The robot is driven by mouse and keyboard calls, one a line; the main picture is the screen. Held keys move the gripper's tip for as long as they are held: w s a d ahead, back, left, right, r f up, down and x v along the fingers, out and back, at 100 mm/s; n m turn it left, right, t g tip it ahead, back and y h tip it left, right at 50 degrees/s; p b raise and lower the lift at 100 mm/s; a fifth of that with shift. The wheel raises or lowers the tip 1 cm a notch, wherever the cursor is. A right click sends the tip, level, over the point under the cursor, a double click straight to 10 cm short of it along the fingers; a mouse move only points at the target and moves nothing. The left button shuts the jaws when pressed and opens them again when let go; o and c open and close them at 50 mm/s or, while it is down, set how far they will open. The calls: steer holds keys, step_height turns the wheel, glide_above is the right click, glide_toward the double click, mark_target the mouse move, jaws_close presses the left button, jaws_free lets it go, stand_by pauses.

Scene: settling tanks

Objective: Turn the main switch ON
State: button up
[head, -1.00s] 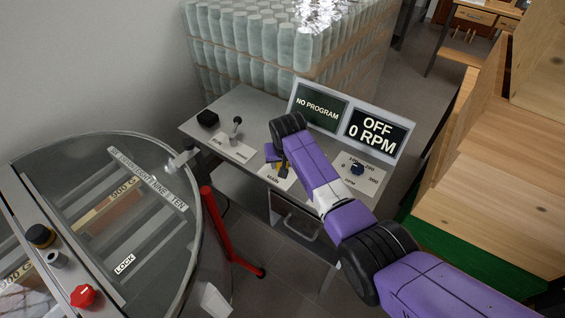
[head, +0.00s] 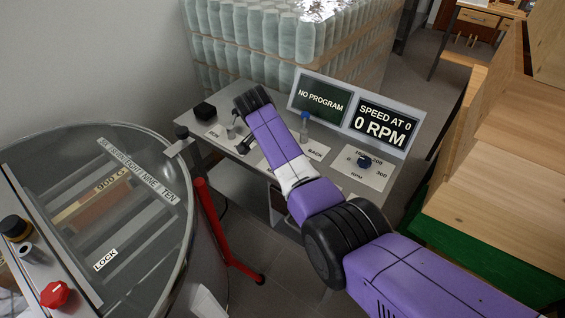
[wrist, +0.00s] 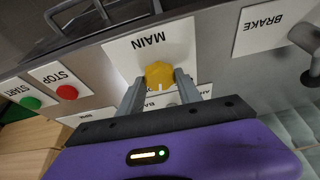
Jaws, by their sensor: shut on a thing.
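The main switch is a yellow knob (wrist: 160,73) on a white plate marked MAIN (wrist: 148,42), seen upside down in the wrist view. My gripper (wrist: 160,84) has one finger on each side of the knob and is shut on it. A pale mark shows on the knob's lower side in that view. In the head view my gripper (head: 243,146) is at the front edge of the control desk, and my arm hides the knob. The right display (head: 382,123) reads "SPEED AT 0" and "0 RPM".
The wrist view shows a red STOP button (wrist: 67,92), a green START button (wrist: 31,102) and a BRAKE plate (wrist: 264,30) nearby. A blue-topped lever (head: 304,124) and an RPM dial (head: 364,161) stand on the desk. A round lidded machine (head: 150,225) is at left.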

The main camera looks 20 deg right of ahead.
steer(key=m+b, duration=0.1)
steer(key=b, duration=0.1)
steer(key=m+g+b, duration=0.1)
steer(key=m+b, duration=0.1)
steer(key=shift+w+a+f+b, duration=0.1)
steer(key=shift+f+b, duration=0.15)
steer(key=shift+b, duration=0.05)
steer(key=shift+r+m+g+h+b, duration=0.15)
steer(key=shift+m+g+h+b, duration=0.2)
steer(key=shift+m+b, duration=0.55)
steer(key=shift+r+b, duration=0.1)
steer(key=shift+b, duration=0.2)
steer(key=o, duration=1.4)
steer(key=shift+c, duration=0.2)
steer(key=shift+r, duration=0.1)
steer(key=v, duration=0.7)
steer(key=shift+r, duration=0.3)
steer(key=shift+a, duration=0.1)
